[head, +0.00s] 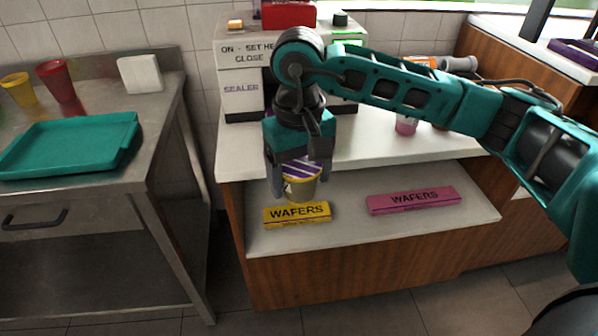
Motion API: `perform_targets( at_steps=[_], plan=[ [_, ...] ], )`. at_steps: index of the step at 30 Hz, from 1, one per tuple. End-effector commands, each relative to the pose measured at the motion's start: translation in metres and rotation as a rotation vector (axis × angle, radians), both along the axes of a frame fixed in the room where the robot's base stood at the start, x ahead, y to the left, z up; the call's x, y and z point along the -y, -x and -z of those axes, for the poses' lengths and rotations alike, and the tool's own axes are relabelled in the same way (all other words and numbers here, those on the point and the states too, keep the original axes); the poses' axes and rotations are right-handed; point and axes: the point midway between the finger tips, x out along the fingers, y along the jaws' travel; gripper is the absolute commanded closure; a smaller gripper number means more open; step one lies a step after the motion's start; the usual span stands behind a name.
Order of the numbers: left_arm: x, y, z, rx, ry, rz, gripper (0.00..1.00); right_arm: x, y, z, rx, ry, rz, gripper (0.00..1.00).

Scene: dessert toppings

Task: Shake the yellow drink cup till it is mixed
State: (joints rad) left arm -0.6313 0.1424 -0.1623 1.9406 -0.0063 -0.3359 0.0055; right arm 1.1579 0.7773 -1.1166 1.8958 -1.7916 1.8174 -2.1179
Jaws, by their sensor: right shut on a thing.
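The yellow drink cup (301,187) is held in my right gripper (298,184), with purple and white stripes showing at its top. My right gripper points down and its fingers close on the cup from both sides. The cup is in the air in front of the white counter, above the yellow wafers box, and looks about upright. Part of the cup is hidden by the fingers. My left gripper is not in view.
A yellow wafers box (297,214) and a pink wafers box (413,200) lie on the lower shelf. The sealer machine (241,86) stands behind my arm. A steel table with a teal tray (70,143), a yellow cup (19,90) and a red cup (56,81) is at left.

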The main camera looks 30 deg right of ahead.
Motion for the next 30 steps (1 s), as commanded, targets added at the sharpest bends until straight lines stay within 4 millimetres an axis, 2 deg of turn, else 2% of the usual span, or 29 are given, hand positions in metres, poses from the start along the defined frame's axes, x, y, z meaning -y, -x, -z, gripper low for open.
perform_targets(
  at_steps=[1,3,5,8,9,24,26,29,30],
  plan=[
    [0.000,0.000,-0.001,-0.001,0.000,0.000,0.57,0.000,-0.004,-0.011,0.020,-0.006,0.004,0.63],
    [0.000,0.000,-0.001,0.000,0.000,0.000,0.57,-0.001,-0.006,-0.058,0.035,-0.009,0.003,0.63],
    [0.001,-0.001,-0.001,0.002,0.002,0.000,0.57,0.000,-0.004,-0.069,0.022,-0.006,0.002,0.63],
    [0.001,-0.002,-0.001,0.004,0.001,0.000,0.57,0.001,0.000,-0.014,-0.003,-0.001,0.004,0.63],
    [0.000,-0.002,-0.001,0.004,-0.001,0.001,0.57,0.001,-0.001,-0.002,0.005,-0.003,0.004,0.63],
    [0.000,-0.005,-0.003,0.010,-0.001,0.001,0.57,0.000,-0.003,-0.003,0.015,-0.005,0.004,0.63],
    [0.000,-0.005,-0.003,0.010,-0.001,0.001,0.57,0.000,-0.002,0.006,0.010,-0.003,0.007,0.63],
    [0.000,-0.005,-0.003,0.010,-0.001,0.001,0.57,0.000,0.002,0.038,0.005,-0.001,0.018,0.63],
    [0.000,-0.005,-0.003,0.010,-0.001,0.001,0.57,0.000,0.005,0.055,0.004,-0.001,0.022,0.63]
  ],
)
